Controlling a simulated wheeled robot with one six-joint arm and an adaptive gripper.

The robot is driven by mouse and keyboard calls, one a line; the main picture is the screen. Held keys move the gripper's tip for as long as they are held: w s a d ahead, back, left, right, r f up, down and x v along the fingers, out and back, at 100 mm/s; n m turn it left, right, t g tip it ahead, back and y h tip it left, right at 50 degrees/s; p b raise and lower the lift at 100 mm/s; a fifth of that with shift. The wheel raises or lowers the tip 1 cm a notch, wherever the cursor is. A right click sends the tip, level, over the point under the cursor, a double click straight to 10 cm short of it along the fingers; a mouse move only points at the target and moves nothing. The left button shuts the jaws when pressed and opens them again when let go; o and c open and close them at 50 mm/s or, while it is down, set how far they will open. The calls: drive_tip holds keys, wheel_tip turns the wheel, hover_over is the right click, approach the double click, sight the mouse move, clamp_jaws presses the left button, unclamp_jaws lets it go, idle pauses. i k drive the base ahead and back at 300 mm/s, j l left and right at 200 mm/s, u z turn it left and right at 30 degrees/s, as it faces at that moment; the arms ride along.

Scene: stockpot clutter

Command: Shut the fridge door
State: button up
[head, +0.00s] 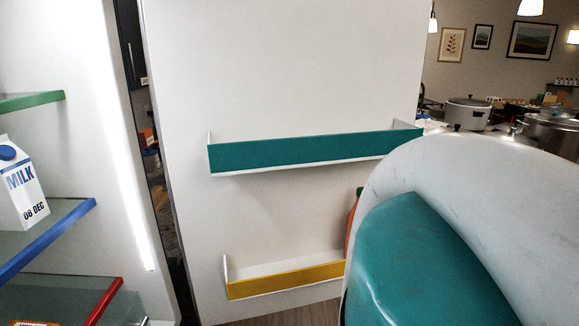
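The fridge door (300,70) stands open in the head view, its white inner face toward me. It carries a teal-fronted bin (310,152) and a lower yellow-fronted bin (285,283). The fridge body (95,60) is at the left, its interior exposed, with a narrow dark gap between it and the door. Large white and teal parts of my arm fill the lower right and hide the door's lower right portion. My gripper is not in view.
A milk carton (24,190) stands on the blue-edged shelf (60,230). Green-edged (35,101) and red-edged (105,300) shelves are above and below. An orange item (352,222) is partly hidden behind my arm. Pots (467,113) stand at the back right.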

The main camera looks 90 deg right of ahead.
sight(270, 117)
drive_tip(key=z, duration=3.65)
drive_tip(key=i+l+z, duration=0.35)
drive_tip(key=i, duration=0.3)
drive_tip(key=i+z, duration=0.35)
drive_tip(key=i, duration=0.3)
drive_tip(key=i+u, duration=0.95)
drive_tip(key=i+l+u, duration=0.3)
drive_tip(key=u, duration=0.15)
drive_tip(key=i+j+u, duration=0.15)
drive_tip(key=u, duration=0.3)
drive_tip(key=i+u, duration=0.6)
drive_tip(key=u, duration=0.3)
drive_tip(key=i+l+u, duration=0.15)
drive_tip(key=u, duration=0.3)
drive_tip(key=i+u, duration=0.1)
drive_tip(key=u, duration=0.3)
